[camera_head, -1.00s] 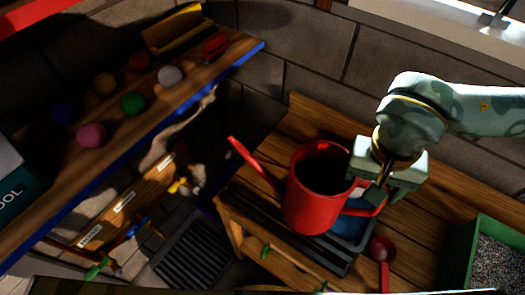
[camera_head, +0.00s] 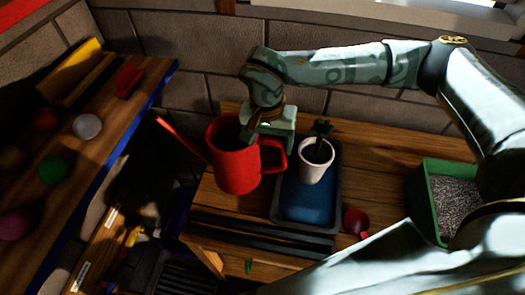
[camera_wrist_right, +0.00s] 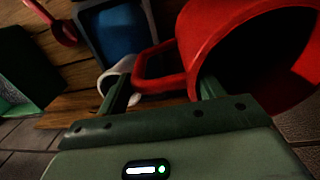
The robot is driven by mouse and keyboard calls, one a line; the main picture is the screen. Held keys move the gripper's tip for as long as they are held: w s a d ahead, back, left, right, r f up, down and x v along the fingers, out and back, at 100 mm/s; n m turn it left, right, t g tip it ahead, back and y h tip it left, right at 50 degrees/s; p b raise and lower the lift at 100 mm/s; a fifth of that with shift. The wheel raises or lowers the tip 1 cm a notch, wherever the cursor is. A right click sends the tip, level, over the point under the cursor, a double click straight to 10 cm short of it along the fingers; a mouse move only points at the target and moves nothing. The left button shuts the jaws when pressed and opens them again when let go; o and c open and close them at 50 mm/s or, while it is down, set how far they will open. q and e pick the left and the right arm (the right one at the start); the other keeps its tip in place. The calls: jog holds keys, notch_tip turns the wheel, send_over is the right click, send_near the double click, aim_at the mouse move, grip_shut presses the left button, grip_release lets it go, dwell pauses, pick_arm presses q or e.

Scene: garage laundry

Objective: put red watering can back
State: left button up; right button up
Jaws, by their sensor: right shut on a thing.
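The red watering can (camera_head: 233,165) is upright in the head view, with its spout up to the left and its handle on the right. My right gripper (camera_head: 250,137) is shut on it near the rim on the handle side. In the right wrist view the can (camera_wrist_right: 235,45) fills the upper right, and its handle (camera_wrist_right: 155,68) runs between the fingers of my right gripper (camera_wrist_right: 165,92). The can is over the left part of the wooden bench (camera_head: 375,165); I cannot tell whether its base touches. My left gripper is not in view.
Right of the can, a white pot (camera_head: 315,172) with a dark plant stands in a blue-floored tray (camera_head: 306,205). A red scoop (camera_head: 356,222) and a green box of gravel (camera_head: 431,200) are farther right. A blue-edged shelf (camera_head: 95,165) with several balls is at left.

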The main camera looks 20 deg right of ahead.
notch_tip(320, 180, down, 6)
jog(key=w, duration=0.2)
jog(key=shift+w+b, duration=0.15)
jog(key=shift+b, duration=0.2)
jog(key=shift+a, duration=0.1)
jog(key=o, duration=1.9)
jog(key=r, duration=0.8)
jog(key=r+p, duration=0.1)
jog(key=r, duration=0.3)
jog(key=shift+w+a+r, duration=0.1)
jog(key=shift+w+a, duration=0.15)
jog(key=shift+a, duration=0.1)
